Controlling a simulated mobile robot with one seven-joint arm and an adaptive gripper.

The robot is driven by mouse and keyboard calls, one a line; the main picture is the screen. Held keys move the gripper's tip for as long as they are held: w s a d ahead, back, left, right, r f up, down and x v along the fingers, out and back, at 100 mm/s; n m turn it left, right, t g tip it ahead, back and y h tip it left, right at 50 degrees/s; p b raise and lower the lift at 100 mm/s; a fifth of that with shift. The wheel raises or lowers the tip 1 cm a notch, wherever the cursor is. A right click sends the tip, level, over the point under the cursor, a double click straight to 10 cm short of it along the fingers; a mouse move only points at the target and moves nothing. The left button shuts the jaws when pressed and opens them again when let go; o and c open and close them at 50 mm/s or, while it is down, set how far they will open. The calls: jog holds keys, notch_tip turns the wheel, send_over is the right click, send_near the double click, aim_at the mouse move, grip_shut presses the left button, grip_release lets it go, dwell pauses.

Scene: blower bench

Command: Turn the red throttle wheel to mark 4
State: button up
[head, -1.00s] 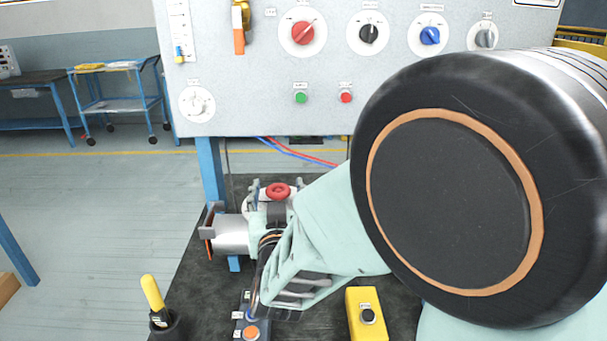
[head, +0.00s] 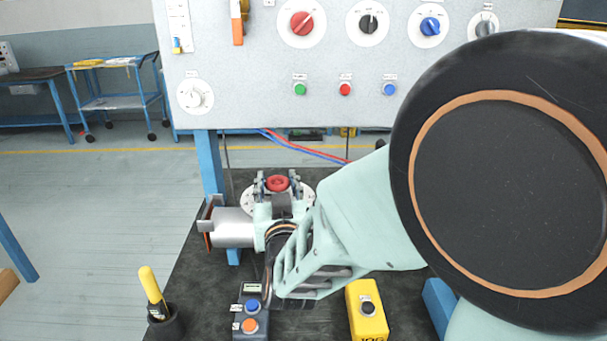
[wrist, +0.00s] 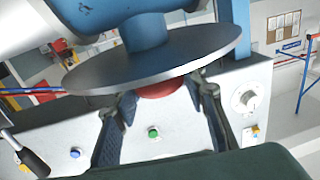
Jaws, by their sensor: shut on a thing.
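The red throttle wheel (head: 277,184) sits over a pale round dial plate (head: 250,197) at the back of the dark bench top. My gripper (head: 277,186) reaches it from the front, with one finger on each side of the wheel, shut on it. In the wrist view the wheel (wrist: 160,88) shows as a red rim between my fingers, partly hidden by the large grey disc of the plate (wrist: 140,68). The marks on the plate are too small to read, so the wheel's setting cannot be told.
A grey pipe (head: 232,228) lies left of my gripper. The control panel (head: 270,110) with knobs stands behind. Open floor lies left.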

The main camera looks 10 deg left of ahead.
jog(key=shift+r+n+g+y+b, duration=0.15)
jog(key=shift+n+g+y+b, duration=1.05)
jog(key=shift+y+b, duration=1)
jog(key=shift+w+r+n+y+b, duration=0.15)
jog(key=shift+n+y+b, duration=0.25)
jog(key=shift+n+b, duration=0.35)
jog(key=shift+g+y, duration=0.3)
jog(key=shift+g, duration=0.1)
jog(key=shift+n, duration=0.35)
jog(key=o, duration=1.2)
jog(key=shift+f+g, duration=0.2)
jog(key=shift+g, duration=0.1)
jog(key=shift+s+a+r+m+t+h+p, duration=0.1)
jog(key=shift+s+a+m+t+h+p, duration=0.1)
jog(key=shift+m+t+h+p, duration=0.25)
